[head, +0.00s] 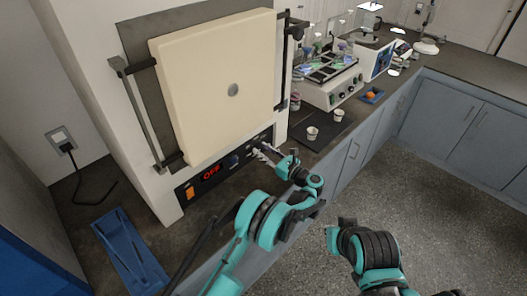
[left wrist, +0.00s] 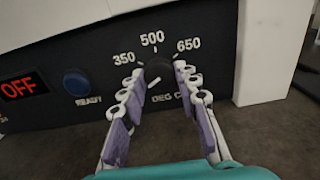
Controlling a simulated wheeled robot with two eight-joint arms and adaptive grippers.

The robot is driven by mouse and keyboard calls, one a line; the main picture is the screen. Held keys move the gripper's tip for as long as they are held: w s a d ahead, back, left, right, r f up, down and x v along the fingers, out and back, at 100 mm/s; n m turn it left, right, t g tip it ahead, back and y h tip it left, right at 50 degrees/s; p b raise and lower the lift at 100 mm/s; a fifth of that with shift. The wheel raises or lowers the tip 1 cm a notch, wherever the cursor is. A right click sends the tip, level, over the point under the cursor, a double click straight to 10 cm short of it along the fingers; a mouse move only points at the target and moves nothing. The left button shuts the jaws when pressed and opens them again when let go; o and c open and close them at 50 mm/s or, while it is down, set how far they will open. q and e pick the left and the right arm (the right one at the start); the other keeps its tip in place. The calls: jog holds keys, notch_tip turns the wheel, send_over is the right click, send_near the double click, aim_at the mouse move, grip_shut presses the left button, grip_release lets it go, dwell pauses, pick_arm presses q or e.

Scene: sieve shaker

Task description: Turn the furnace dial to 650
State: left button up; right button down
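The furnace (head: 85,60) stands at the left with its cream door closed. Its black control panel (left wrist: 100,60) carries a red OFF display (left wrist: 22,88) and a dark round dial (left wrist: 158,70) marked 350, 500 and 650. A white line shows at the dial's lower left; its exact reading is unclear. My left gripper (left wrist: 159,74) is at the dial, with one fingertip on either side of it. The fingers are apart, and I cannot tell whether they touch it. In the head view my left gripper (head: 264,153) largely hides the dial.
A blue READY button (left wrist: 76,82) is left of the dial. A white furnace post (left wrist: 265,50) stands close on the right. A blue tray (head: 130,252) lies at the front left. Small white cups (head: 312,133) and a shaker (head: 330,85) stand farther right on the counter.

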pick_arm(q)
jog(key=c, duration=0.3)
jog(key=m+b, duration=0.1)
jog(key=m, duration=0.1)
jog(key=shift+f+m, duration=0.1)
jog(key=shift+m, duration=0.3)
jog(key=shift+m+b, duration=0.85)
jog(key=shift+m, duration=1.25)
jog(key=o, duration=1.1)
jog(key=shift+o, duration=0.2)
